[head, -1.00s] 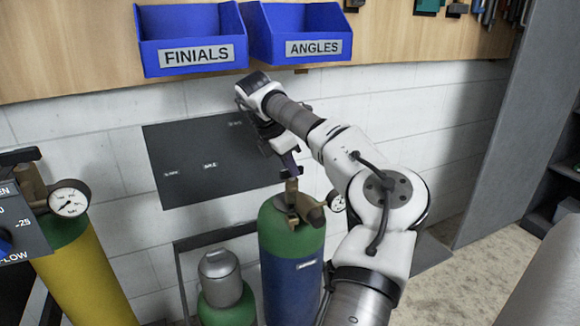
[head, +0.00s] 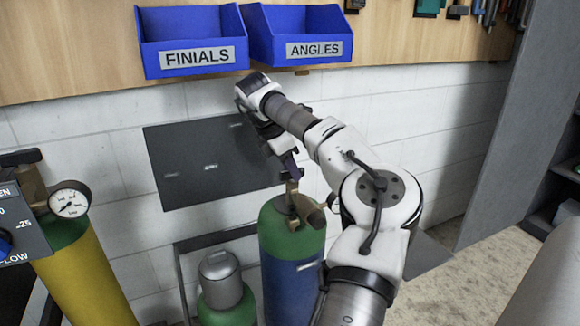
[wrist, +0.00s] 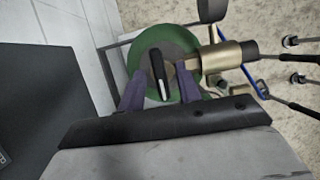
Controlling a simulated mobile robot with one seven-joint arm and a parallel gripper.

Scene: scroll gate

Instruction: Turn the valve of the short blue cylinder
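The short blue cylinder (head: 290,280) has a green shoulder and stands upright by the wall in the head view. A brass valve (head: 292,200) tops it. In the wrist view its green top (wrist: 180,38), the brass fitting (wrist: 228,57) and a dark, narrow valve handle (wrist: 157,72) show. My gripper (wrist: 160,73) is over the valve with its purple fingers apart, one on each side of the handle. Small gaps seem to show between fingers and handle. In the head view my gripper (head: 290,167) comes down from above onto the valve.
A yellow cylinder (head: 85,275) with a gauge (head: 69,203) stands at the left. A small green and grey cylinder (head: 220,280) sits just left of the blue one. Blue bins (head: 190,40) hang above on the wooden board. Floor is clear at right.

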